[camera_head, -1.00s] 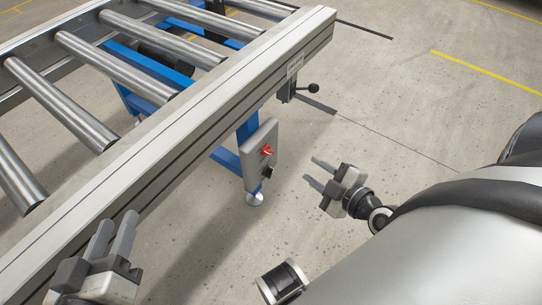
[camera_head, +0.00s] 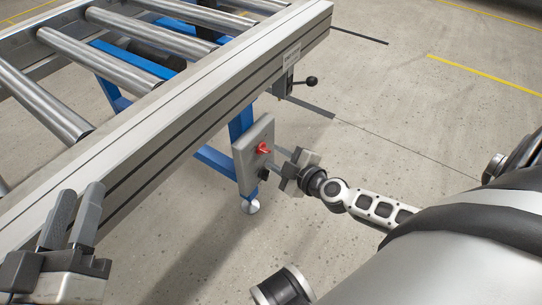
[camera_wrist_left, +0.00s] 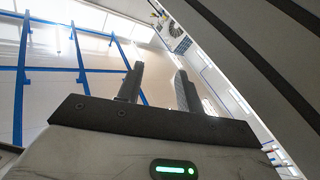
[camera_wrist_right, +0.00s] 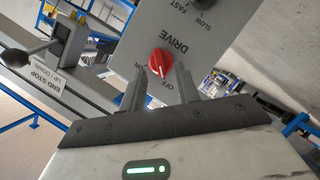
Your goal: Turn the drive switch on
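The drive switch is a red knob (camera_head: 263,148) on a grey control box (camera_head: 244,166) under the conveyor's side rail. My right gripper (camera_head: 278,158) is open, pointing at the box. In its wrist view the fingertips (camera_wrist_right: 160,75) lie on either side of the knob's lower edge; I cannot tell whether they touch it. My left gripper (camera_head: 75,205) is open and empty beside the rail.
A black knob (camera_wrist_right: 200,5) marked SLOW and FAST is on the same box. An end stop lever (camera_head: 310,81) sticks out farther along the rail (camera_head: 200,95). Steel rollers (camera_head: 105,69) fill the conveyor. The floor (camera_head: 370,110) to the right is clear.

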